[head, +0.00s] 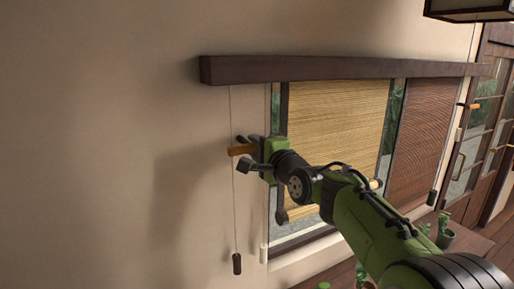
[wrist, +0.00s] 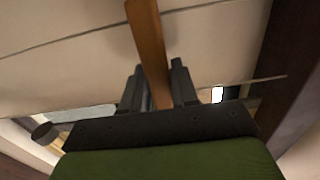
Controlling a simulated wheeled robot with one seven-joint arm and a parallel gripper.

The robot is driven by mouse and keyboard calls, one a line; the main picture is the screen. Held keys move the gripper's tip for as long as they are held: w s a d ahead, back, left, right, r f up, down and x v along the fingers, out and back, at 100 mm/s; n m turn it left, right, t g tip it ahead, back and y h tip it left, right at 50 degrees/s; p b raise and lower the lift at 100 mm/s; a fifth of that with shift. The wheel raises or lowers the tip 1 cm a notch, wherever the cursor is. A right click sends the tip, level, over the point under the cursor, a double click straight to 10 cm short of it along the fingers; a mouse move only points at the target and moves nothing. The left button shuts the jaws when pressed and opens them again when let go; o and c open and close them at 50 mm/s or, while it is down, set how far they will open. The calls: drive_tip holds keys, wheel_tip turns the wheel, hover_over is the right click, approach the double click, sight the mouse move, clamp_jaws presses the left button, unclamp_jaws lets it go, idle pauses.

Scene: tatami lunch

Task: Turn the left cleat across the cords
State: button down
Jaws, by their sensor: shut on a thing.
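The left cleat (head: 238,150) is an orange-brown bar on the beige wall, left of the straw blind. In the head view it lies nearly level, and a thin cord (head: 233,200) runs up and down past its left end. My gripper (head: 254,146) is at the cleat's right part. In the wrist view the cleat (wrist: 147,35) stands between the fingers of my gripper (wrist: 158,80), which is shut on it. One cord (wrist: 60,42) passes behind the cleat there; another thin cord (wrist: 255,81) runs near the fingers. The cleat's mount is hidden.
A dark tassel (head: 237,264) and a white tassel (head: 264,252) hang below. A dark wood headrail (head: 300,68) runs above the straw blind (head: 335,130) and brown blind (head: 425,130). Another orange cleat (head: 468,105) is at far right. The wall left is bare.

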drive_tip(key=c, duration=1)
unclamp_jaws()
drive_tip(key=shift+o, duration=0.2)
drive_tip(key=shift+s, duration=0.1)
drive_tip(key=b+v, duration=0.4)
drive_tip(key=v, duration=1.1)
drive_tip(key=shift+s, duration=0.3)
drive_tip(key=shift+d, duration=0.1)
